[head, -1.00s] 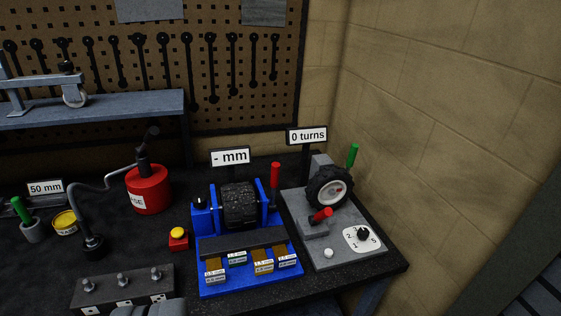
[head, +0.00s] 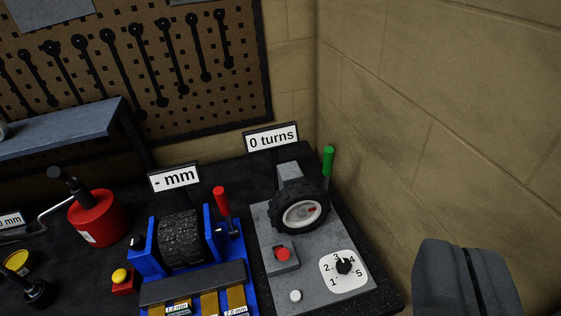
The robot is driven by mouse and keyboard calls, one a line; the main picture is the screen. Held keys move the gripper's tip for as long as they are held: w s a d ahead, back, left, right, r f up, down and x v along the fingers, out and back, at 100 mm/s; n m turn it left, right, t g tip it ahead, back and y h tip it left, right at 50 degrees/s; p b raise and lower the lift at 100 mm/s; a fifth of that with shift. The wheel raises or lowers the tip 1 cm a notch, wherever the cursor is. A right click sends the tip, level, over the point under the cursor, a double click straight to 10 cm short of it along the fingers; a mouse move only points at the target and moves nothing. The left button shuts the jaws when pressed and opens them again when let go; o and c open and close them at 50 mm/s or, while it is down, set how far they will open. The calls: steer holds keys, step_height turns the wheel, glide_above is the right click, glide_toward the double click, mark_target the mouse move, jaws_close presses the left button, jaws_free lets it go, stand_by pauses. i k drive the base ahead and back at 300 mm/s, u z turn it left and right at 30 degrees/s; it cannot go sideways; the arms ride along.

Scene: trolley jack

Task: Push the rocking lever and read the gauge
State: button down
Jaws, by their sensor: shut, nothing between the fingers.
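Several levers are in view, and I cannot tell which is the rocking lever. A red-handled lever (head: 222,201) stands nearly upright on the right of the blue stand (head: 250,292), which holds a black ribbed roller. A green-handled lever (head: 328,161) stands upright behind the tyred wheel (head: 302,212). The sign behind the blue stand (head: 175,178) reads "- mm"; the sign behind the wheel (head: 271,138) reads "0 turns". My gripper (head: 468,262) is shut and empty at the lower right, apart from all of these.
A yellow button (head: 120,276) and a red can (head: 97,217) are left. The block wall (head: 440,120) rises close on the right.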

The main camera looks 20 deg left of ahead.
mark_target(220, 195)
steer(key=u, duration=0.1)
steer(key=i, duration=1.05)
steer(key=u, duration=0.65)
steer(key=i, duration=0.35)
steer(key=u, duration=0.4)
